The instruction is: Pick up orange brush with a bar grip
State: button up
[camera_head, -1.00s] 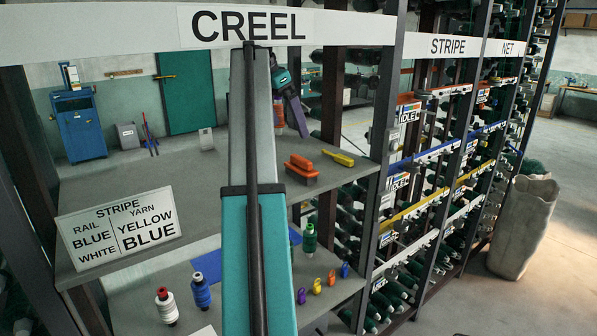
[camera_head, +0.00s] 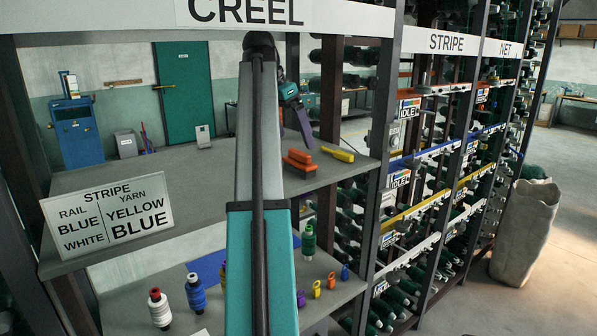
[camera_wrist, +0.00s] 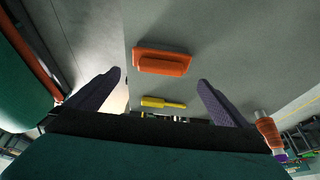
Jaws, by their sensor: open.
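The orange brush (camera_head: 300,163) with a raised bar grip lies on the grey upper shelf, near its right front edge. It also shows in the wrist view (camera_wrist: 161,62), just above the space between the fingertips. My gripper (camera_wrist: 159,80) has its two purple fingers spread wide with nothing between them. In the head view my gripper (camera_head: 303,122) hangs just behind and above the orange brush, partly hidden by my arm. The fingers look apart from the brush.
A stripe sign (camera_head: 108,216) stands at the shelf's left front. A rack post (camera_head: 380,160) rises at the right. Spools (camera_head: 196,293) and small coloured pieces stand on the lower shelf.

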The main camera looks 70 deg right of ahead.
aim_at(299, 151)
jog(key=shift+b+x, duration=0.4)
jog(key=shift+x, duration=0.55)
jog(key=shift+f, duration=0.1)
jog(key=shift+p+x, duration=1.45)
jog(key=shift+x, duration=1.05)
jog(key=c, duration=0.8)
jog(key=shift+d+r+b, duration=0.1)
jog(key=shift+r+b, duration=1.35)
jog(key=shift+r, duration=2.2)
jog(key=shift+r+p, duration=0.95)
jog(key=shift+r, duration=0.4)
